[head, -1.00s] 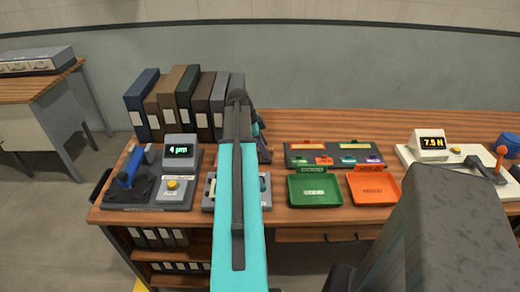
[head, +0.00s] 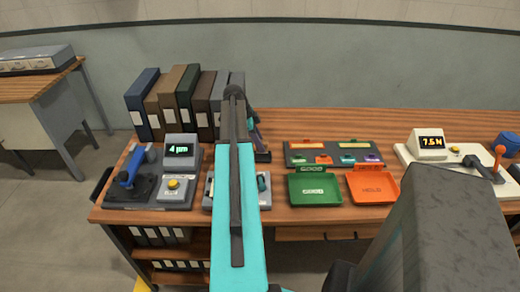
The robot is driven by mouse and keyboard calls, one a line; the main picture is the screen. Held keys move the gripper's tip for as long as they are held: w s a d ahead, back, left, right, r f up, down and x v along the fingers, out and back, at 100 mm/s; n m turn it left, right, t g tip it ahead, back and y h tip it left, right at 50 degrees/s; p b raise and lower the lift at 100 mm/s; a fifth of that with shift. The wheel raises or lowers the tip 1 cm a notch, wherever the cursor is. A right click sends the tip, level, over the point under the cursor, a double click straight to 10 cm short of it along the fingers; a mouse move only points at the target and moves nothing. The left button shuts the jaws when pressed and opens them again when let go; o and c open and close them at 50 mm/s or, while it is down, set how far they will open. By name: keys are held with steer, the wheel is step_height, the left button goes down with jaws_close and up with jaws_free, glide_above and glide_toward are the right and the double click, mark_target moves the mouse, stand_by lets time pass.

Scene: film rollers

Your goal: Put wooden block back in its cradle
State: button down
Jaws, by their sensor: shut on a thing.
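My turquoise and dark arm reaches forward over the middle of the desk in the head view and covers what lies behind it. I cannot make out my gripper's fingertips; the arm hides them. No wooden block can be told apart in this view. A grey tray (head: 208,190) with a teal part (head: 264,182) shows on both sides of the arm, its middle hidden. I cannot tell whether this is the block's cradle. A dark shape (head: 261,152) shows just right of the arm at the back of the desk, too covered to name.
A gauge with a "4 µm" display (head: 180,150) stands left, before a row of binders (head: 181,103). A green tray (head: 315,190), an orange tray (head: 374,188) and a coloured sorting board (head: 335,153) lie right of the arm. A "7.5 N" tester (head: 431,142) stands far right.

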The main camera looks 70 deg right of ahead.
steer(key=shift+f+p, duration=0.4)
steer(key=shift+f, duration=1.2)
steer(key=shift+f, duration=0.1)
steer(key=c, duration=1.4)
jaws_free()
steer(key=shift+r, duration=0.2)
steer(key=b+v, duration=0.2)
steer(key=v, duration=0.9)
steer(key=shift+w+r, duration=0.15)
steer(key=shift+r, duration=0.25)
